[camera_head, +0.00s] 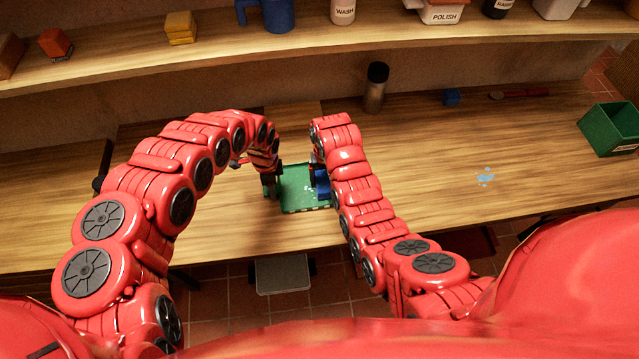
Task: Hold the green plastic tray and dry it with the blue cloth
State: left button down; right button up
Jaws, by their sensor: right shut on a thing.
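The green plastic tray (293,196) is on the wooden worktop, between my two arms. Pale spots like water drops show on its surface. My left gripper (268,184) is at the tray's left edge; its fingers are small and partly hidden, so I cannot tell whether they are closed on the rim. My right gripper (318,168) is shut on the blue cloth (323,190), over the right part of the tray. My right arm hides part of the tray's right side.
A pale blue wet patch (486,177) lies on the worktop to the right. A green bin (612,130) stands at the right end. A dark-capped jar (375,88), a small blue block (451,97) and a red tool (520,94) are at the back. A shelf with containers runs above.

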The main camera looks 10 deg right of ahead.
jog(key=shift+f, duration=0.1)
dwell(0.5)
jog(key=shift+a, duration=0.1)
jog(key=shift+a, duration=1.75)
jog(key=shift+r, duration=0.2)
jog(key=shift+f, duration=0.2)
